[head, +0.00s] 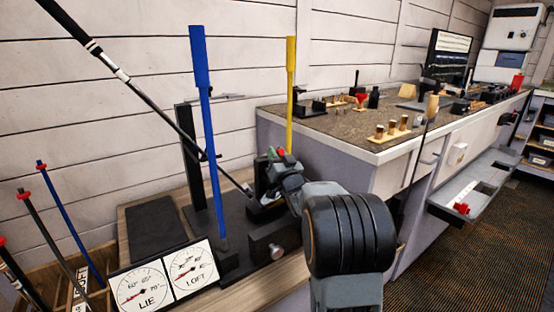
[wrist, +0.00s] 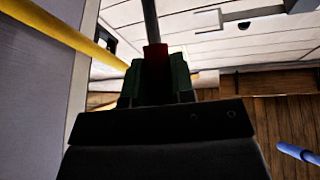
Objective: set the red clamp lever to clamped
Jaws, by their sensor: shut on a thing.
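The red clamp lever (wrist: 156,62) stands between the green fingertips of my gripper (wrist: 158,80) in the wrist view, and my gripper is shut on it. In the head view my gripper (head: 274,160) is at the dark clamp fixture on the bench, and only a small bit of red shows at the fingertips. My own arm hides part of the fixture. I cannot tell the lever's exact angle. A golf club (head: 147,92) with a black grip slants down from upper left to the fixture.
A blue lever (head: 207,130) stands left of my gripper and a yellow bar (head: 290,100) stands just behind it. LIE and LOFT dials (head: 141,287) are at the front left. A workbench (head: 345,135) with small parts is to the right. Shafts stand at the far left.

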